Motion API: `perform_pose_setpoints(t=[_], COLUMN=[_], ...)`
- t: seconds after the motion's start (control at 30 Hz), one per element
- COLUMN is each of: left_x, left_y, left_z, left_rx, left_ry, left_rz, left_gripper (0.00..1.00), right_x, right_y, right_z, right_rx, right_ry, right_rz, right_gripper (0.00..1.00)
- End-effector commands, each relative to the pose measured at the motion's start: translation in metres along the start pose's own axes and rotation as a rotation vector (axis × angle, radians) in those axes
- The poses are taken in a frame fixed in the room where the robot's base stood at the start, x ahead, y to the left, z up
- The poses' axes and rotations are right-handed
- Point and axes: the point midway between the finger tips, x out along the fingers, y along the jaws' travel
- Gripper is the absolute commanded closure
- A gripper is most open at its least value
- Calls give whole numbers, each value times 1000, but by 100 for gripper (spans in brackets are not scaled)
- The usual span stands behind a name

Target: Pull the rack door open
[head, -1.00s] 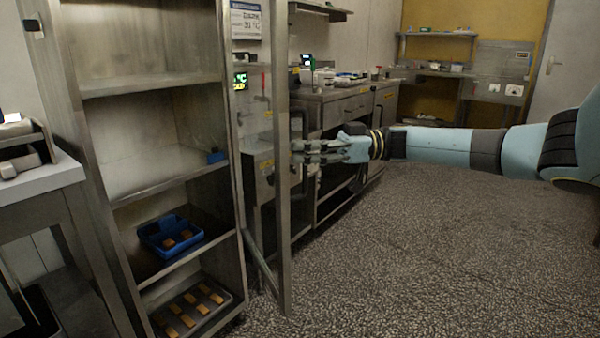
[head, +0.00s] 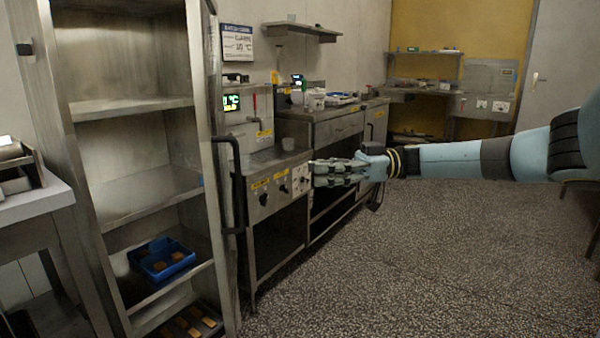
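The metal rack (head: 131,105) stands open at the left, its shelves in plain view. Its door (head: 206,120) is at the rack's right side, swung out from the opening and seen almost edge-on. The black door handle (head: 237,185) is a tall bar on the right side of that door. My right gripper (head: 316,174) comes in from the right and points left. It is to the right of the handle, with a clear gap in the picture. Its fingers look apart, with nothing seen between them. My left gripper is not in view.
A blue tray (head: 137,259) with brown pieces sits on a lower rack shelf. A metal counter (head: 327,130) and a control unit (head: 278,190) stand behind the gripper. A side table (head: 40,204) is at the left. The speckled floor (head: 400,270) at right is clear.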

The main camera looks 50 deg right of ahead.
Motion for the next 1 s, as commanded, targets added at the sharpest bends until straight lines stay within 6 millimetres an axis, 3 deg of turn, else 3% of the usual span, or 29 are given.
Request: perform_pose_setpoints(t=[0.1, 0.3, 0.67, 0.93, 1.0], left_x=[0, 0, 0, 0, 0], left_y=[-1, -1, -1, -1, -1], left_z=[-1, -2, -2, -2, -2], left_rx=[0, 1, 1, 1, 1], left_ry=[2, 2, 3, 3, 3], left_rz=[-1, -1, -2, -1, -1], left_gripper=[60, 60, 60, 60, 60], right_x=[-27, -56, -64, -63, -63], right_y=[-2, -5, -6, -6, -5], right_z=[0, -2, -2, -2, -2], right_rx=[0, -3, -3, -5, -29], right_ry=[-4, 1, 3, 3, 0], right_rz=[2, 1, -1, -2, 4], right_gripper=[66, 66, 66, 100, 100])
